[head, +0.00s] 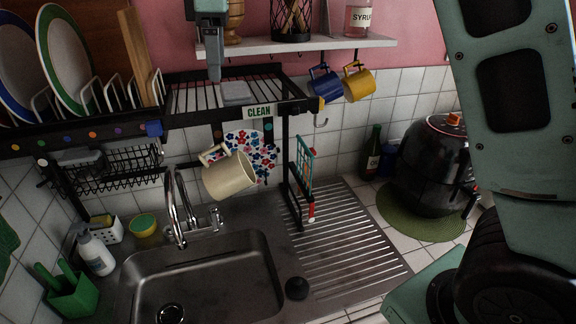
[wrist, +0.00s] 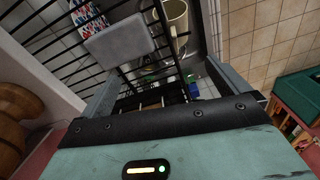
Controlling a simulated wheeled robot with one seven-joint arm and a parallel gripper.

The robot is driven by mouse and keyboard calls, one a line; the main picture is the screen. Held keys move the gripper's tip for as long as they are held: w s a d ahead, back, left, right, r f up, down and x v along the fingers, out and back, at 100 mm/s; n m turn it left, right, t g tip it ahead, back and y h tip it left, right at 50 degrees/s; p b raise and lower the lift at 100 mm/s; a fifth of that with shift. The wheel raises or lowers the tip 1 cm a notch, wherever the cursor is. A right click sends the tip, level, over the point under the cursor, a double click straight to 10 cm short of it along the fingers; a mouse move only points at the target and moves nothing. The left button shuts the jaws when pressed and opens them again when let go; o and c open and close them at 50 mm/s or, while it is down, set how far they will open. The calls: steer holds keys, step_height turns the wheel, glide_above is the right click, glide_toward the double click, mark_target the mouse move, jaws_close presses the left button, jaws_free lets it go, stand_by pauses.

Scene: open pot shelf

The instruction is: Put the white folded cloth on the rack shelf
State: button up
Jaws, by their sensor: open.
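The white folded cloth (head: 236,93) shows as a small pale grey-white flat pad. It lies on the bars of the rack shelf (head: 189,99), near the shelf's right part, behind the CLEAN sign. In the wrist view the cloth (wrist: 118,41) lies flat on the black bars (wrist: 62,41), beyond the fingers. My gripper (head: 213,74) is above the rack, just left of the cloth in the head view. In the wrist view my gripper (wrist: 165,85) is open, with its fingers apart and nothing between them. The cloth appears apart from the fingers.
Plates (head: 66,60) and a wooden board stand on the rack's left. A wall shelf (head: 300,44) with a jar and utensil holder is close behind the gripper. Blue and yellow mugs hang right of the rack. A cream mug (head: 229,175) hangs below, over the sink.

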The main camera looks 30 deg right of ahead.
steer(key=s+a+f+m, duration=0.2)
steer(key=s+a+f, duration=0.15)
steer(key=s, duration=0.45)
steer(key=s+a+f+m, duration=0.1)
steer(key=s+a+f, duration=0.1)
steer(key=s+f, duration=0.45)
steer(key=s+d+f+m, duration=0.1)
steer(key=s+f, duration=0.3)
steer(key=s, duration=0.5)
steer(key=s+d+f+m, duration=0.2)
steer(key=s+f, duration=0.2)
steer(key=s, duration=0.5)
steer(key=shift+f, duration=0.2)
steer(key=shift+d, duration=0.1)
step_height(320, 180, down, 16)
steer(key=b, duration=1.5)
steer(key=shift+r, duration=0.25)
